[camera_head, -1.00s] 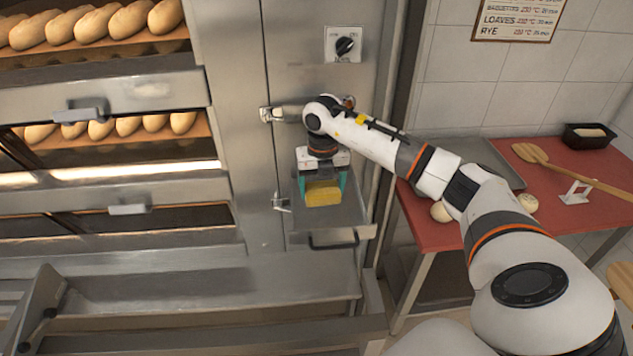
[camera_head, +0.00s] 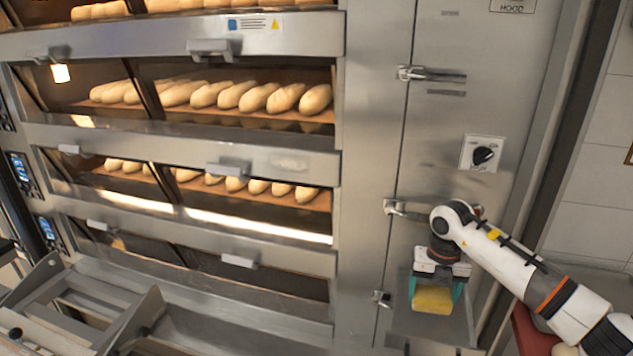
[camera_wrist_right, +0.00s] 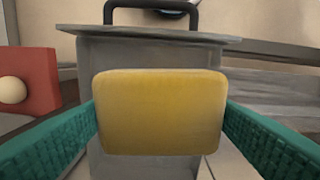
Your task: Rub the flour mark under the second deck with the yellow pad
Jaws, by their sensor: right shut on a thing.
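The yellow pad (camera_head: 432,299) is between the green fingers of my right gripper (camera_head: 436,289), which is shut on it. In the right wrist view the pad (camera_wrist_right: 160,112) fills the middle, with a green finger at each side. The pad is in front of the steel cabinet, above a small steel shelf (camera_head: 430,327). A faint pale flour mark (camera_head: 290,163) shows on the steel rail below the second row of loaves. The pad is below and right of the mark, well apart from it. My left gripper is not in view.
Door handles (camera_head: 228,169) stick out from the oven fronts near the mark. Cabinet hinges (camera_head: 395,207) and a knob (camera_head: 483,154) are near my right arm. A steel frame (camera_head: 70,310) stands at the lower left.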

